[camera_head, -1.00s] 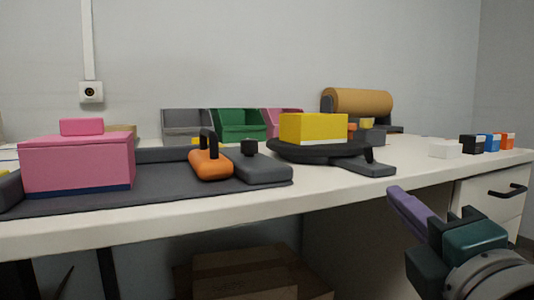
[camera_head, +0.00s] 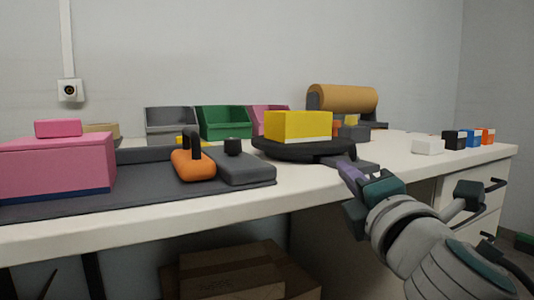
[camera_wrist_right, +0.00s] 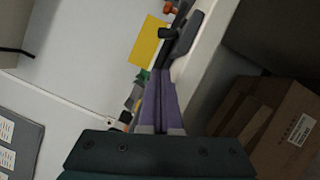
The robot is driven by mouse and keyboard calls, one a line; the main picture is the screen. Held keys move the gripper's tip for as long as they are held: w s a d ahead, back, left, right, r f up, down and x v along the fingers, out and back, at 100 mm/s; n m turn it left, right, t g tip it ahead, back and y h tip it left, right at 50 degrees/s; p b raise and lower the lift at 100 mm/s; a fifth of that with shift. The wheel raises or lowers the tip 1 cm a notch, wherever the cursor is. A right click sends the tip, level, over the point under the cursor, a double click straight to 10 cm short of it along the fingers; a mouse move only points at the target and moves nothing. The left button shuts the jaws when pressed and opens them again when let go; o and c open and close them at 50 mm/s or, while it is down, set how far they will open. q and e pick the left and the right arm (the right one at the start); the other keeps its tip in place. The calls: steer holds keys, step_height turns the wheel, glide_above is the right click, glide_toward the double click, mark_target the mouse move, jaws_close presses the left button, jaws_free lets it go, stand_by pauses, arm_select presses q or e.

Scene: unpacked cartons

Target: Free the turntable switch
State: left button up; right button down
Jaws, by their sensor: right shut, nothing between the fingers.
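The black round turntable (camera_head: 300,151) stands near the table's front edge and carries a yellow box (camera_head: 298,125) with a pale lower edge. A flat dark grey piece (camera_head: 367,163), seemingly the switch base, sticks out at its front right. It also shows in the right wrist view (camera_wrist_right: 188,33), with a black knob-like part (camera_wrist_right: 168,33) beside it. My right gripper (camera_head: 345,167) has its purple fingers shut and empty, just in front of the turntable and partly covering the grey piece. Contact cannot be told. In the right wrist view the fingertips (camera_wrist_right: 160,74) point toward the grey piece. My left gripper is not in view.
A pink box (camera_head: 55,165), an orange block with black handle (camera_head: 193,165) and a grey device (camera_head: 245,169) sit on the dark mat left. Bins and a brown roll (camera_head: 342,98) stand behind. Small boxes (camera_head: 428,146) are at right. Cartons (camera_head: 235,272) lie under the table.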

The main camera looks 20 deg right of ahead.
mark_target(355, 156)
steer(key=w+d, duration=0.1)
steer(key=w+d+r, duration=0.1)
steer(key=w, duration=0.1)
steer(key=shift+d+r, duration=0.1)
steer(key=shift+d, duration=0.25)
steer(key=shift+w+d+r, duration=0.15)
steer(key=shift+w+d, duration=0.1)
steer(key=shift+d, duration=0.35)
steer(key=shift+p, duration=0.4)
steer(key=shift+r+m+p, duration=0.15)
steer(key=shift+m+p, duration=0.35)
steer(key=shift+p, duration=0.05)
steer(key=shift+g, duration=0.3)
